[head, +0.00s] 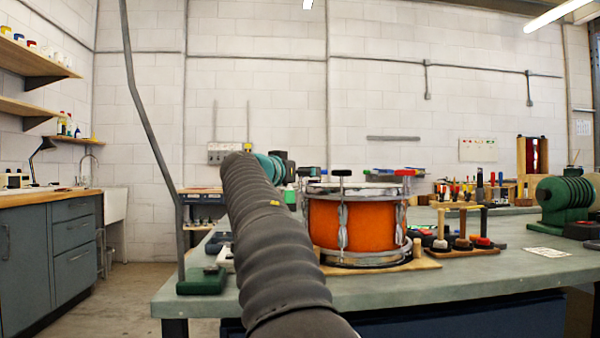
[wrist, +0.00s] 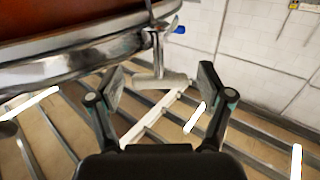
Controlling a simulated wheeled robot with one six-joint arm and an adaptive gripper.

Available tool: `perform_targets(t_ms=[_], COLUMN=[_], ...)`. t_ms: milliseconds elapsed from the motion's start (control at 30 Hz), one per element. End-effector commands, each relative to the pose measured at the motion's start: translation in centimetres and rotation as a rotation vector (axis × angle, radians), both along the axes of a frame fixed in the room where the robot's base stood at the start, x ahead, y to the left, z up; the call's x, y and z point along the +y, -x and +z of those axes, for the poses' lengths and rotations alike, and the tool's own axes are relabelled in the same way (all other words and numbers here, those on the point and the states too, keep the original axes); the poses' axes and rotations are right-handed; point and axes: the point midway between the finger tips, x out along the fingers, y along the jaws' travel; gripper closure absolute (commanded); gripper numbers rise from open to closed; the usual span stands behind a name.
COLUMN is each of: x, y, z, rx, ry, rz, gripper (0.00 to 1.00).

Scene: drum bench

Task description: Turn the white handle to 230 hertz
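The orange drum (head: 352,222) with metal rims stands on a wooden board on the bench. A pale, whitish T-shaped handle (wrist: 160,81) hangs by the rim on a short metal stem. My gripper (wrist: 163,74) is open, with one finger on each side of the handle. Gaps show between the fingers and the handle; I cannot tell how deep it sits between them. In the head view my arm hides the handle and the gripper. No hertz reading is legible.
On the drum's top rim are a black-topped key (head: 341,174) and a red-topped one (head: 405,173). A blue tip (wrist: 180,30) shows behind the rim. A tool rack (head: 466,250) and a green machine (head: 568,197) stand to the right. A green-based post (head: 201,281) is at the left bench corner.

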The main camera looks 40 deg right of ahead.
Motion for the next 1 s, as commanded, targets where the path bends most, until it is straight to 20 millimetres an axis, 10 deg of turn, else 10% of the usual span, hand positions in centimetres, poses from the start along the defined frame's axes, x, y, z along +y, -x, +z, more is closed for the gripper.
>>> perform_targets(t_ms=[233,1000], x=[0.0,-0.11], y=[0.02,0.03], z=[0.02,0.29], rx=[0.0,0.005], ry=[0.0,-0.003], rz=[0.0,0.398], gripper=[0.82,0.82])
